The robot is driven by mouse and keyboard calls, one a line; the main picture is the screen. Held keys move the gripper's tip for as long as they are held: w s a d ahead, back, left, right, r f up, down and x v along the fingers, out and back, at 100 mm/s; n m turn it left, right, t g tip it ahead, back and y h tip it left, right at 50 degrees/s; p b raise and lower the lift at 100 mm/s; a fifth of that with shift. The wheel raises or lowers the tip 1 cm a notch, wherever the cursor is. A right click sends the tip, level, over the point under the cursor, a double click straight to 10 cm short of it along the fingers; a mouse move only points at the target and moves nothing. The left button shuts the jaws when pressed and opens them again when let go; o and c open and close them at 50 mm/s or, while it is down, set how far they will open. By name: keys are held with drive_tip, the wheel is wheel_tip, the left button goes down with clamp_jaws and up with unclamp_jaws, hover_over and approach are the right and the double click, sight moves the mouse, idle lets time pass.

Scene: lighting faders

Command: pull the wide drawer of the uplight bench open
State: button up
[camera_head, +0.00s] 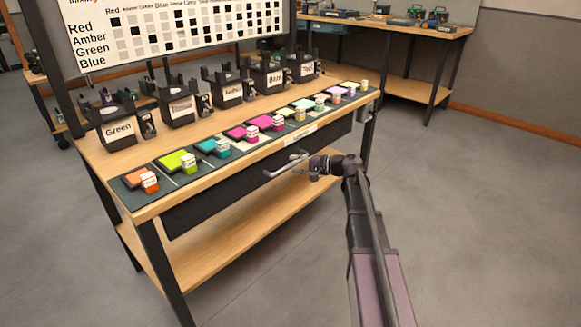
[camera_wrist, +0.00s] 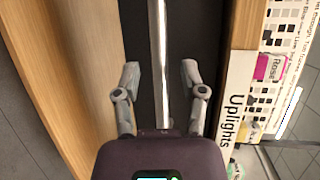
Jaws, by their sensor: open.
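The uplight bench (camera_head: 135,205) has a wooden top, and a wide dark drawer (camera_head: 205,206) sits below its front edge. The drawer front (camera_wrist: 205,40) also shows in the wrist view, with a long silver bar handle (camera_wrist: 159,35) across it. My gripper (camera_head: 283,166) is at the middle of the drawer front in the head view. In the wrist view my gripper (camera_wrist: 160,70) is open, with one finger on each side of the bar and a gap at both sides. The drawer looks shut. The handle is not clear in the head view.
A white "Uplights" label (camera_wrist: 238,100) is on the bench edge. Coloured swatches and small blocks (camera_head: 178,161) line the front of the top, with black lamp units (camera_head: 178,106) behind. A lower shelf (camera_head: 225,240) lies under the drawer. The floor in front is clear.

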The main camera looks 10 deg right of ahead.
drive_tip(key=shift+w+a+f, duration=0.1)
drive_tip(key=shift+w+a, duration=0.25)
drive_tip(key=shift+a, duration=0.3)
clamp_jaws()
drive_tip(key=shift+a, duration=0.2)
drive_tip(key=shift+d, duration=0.1)
drive_tip(key=shift+s, duration=0.1)
drive_tip(key=shift+s, duration=0.1)
